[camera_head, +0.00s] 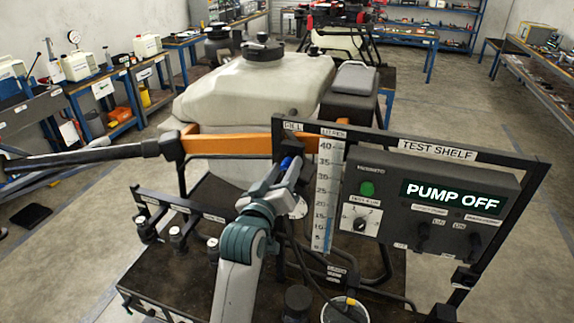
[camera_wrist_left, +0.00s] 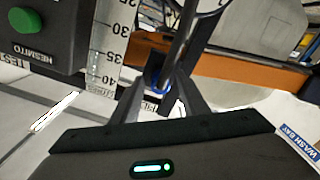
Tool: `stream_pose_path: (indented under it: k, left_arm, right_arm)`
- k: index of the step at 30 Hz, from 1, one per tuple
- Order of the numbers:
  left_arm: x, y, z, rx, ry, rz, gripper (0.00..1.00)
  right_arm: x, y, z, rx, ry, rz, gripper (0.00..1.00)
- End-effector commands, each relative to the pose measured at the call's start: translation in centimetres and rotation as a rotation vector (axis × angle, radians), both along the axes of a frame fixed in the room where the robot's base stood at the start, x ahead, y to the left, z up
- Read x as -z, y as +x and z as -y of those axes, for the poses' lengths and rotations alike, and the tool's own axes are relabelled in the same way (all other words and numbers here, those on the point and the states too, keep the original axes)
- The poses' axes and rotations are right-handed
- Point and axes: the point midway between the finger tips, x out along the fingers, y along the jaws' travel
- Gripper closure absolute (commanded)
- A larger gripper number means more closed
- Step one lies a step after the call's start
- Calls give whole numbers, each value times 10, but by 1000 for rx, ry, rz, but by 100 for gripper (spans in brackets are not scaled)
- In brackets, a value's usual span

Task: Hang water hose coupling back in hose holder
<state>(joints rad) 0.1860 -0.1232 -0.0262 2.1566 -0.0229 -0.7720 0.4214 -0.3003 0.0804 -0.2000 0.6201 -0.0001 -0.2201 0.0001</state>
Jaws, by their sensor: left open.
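A coupling with a blue collar (camera_head: 290,162) is below the FILL label at the left end of the test shelf frame. The blue collar also shows in the left wrist view (camera_wrist_left: 156,80), between or just beyond my fingertips. My left gripper (camera_head: 284,172) is right at the coupling, and its fingers (camera_wrist_left: 157,92) stand apart on either side of it. A dark hose (camera_head: 296,245) runs down from this area. The holder is mostly hidden behind the gripper, so how the coupling sits in it cannot be told. My right gripper is out of view.
A litre scale (camera_head: 328,195) and the pump control box (camera_head: 432,205), reading PUMP OFF, stand just right of the gripper. A white tank (camera_head: 250,90) with an orange bar is behind. Several nozzles hang on the rail (camera_head: 178,235) at left. A bucket (camera_head: 345,308) is below.

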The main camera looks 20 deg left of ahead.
Motion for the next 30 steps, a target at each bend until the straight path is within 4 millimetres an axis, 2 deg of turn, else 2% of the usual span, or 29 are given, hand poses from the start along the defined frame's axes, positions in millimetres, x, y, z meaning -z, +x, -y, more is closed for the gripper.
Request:
stream_pose_path:
  k: [8, 11, 13, 14, 30]
  left_arm:
    - [0, 0, 0, 0, 0, 0, 59]
    - [0, 0, 0, 0, 0, 0, 78]
    - [0, 0, 0, 0, 0, 0, 95]
    - [0, 0, 0, 0, 0, 0, 100]
    - [0, -10, 0, 0, 0, 0, 100]
  right_arm:
    - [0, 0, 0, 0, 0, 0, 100]
    - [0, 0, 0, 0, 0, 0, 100]
    - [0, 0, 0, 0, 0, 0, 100]
    - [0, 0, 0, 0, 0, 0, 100]
    - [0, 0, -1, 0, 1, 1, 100]
